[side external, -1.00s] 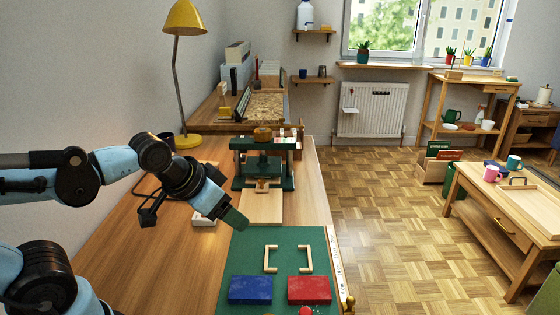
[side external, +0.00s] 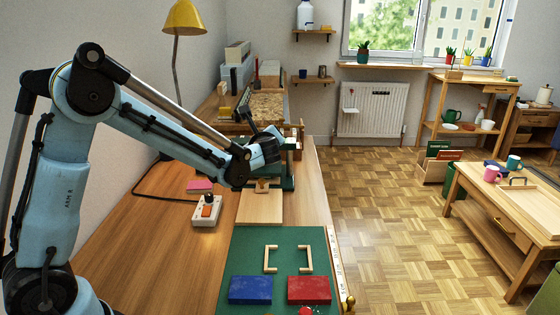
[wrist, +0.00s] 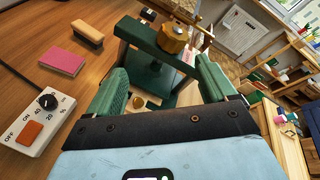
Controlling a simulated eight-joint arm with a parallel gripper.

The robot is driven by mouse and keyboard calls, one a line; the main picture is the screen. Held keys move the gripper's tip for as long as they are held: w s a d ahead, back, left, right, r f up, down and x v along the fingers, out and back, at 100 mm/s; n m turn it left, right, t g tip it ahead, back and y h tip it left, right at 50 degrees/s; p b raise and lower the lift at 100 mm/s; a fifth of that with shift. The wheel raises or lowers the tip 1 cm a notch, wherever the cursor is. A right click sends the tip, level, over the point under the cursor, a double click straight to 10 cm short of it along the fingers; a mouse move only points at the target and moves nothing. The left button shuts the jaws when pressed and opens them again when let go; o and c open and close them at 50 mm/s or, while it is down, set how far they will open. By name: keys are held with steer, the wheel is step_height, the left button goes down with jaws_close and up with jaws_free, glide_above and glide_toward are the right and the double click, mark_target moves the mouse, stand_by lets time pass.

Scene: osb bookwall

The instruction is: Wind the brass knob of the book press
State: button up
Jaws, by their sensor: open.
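The brass knob (wrist: 172,37) tops the dark green book press (wrist: 140,38) in the wrist view. My gripper (wrist: 160,75) is open there, with its two green fingers spread apart. The knob shows beyond the fingertips, between their lines, and nothing is held. In the side view my gripper end (side external: 265,145) is over the press and hides the knob. Part of the press's green frame (side external: 288,168) shows beside it. I cannot tell the exact gap between fingers and knob.
A white control box with an orange switch (wrist: 32,130), a pink block (wrist: 63,62) and a brush (wrist: 86,34) lie left of the press. A wooden board (side external: 260,208) lies in front of it. Red (side external: 309,290) and blue (side external: 250,290) blocks rest on a green mat (side external: 290,237).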

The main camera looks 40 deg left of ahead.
mark_target(262, 128)
steer(key=w+a+f+m+y, duration=0.1)
steer(key=w+a+m, duration=0.1)
steer(key=w+a, duration=0.1)
steer(key=w+a+f+m+t+y, duration=0.1)
steer(key=w+a+m, duration=0.1)
steer(key=w+a, duration=0.2)
steer(key=w+a+f+m+y, duration=0.1)
steer(key=w+a+m, duration=0.1)
steer(key=w+a, duration=0.2)
steer(key=shift+a+t, duration=0.3)
steer(key=shift+a, duration=0.05)
steer(key=c, duration=1)
steer(key=shift+o, duration=0.2)
steer(key=shift+s+a+n+g+y, duration=0.1)
steer(key=shift+n+g+y, duration=0.55)
steer(key=shift+g, duration=0.5)
steer(key=shift+s+n+g+y, duration=0.1)
steer(key=shift+n+g+y, duration=0.55)
steer(key=shift+g, duration=0.5)
steer(key=shift+r, duration=0.1)
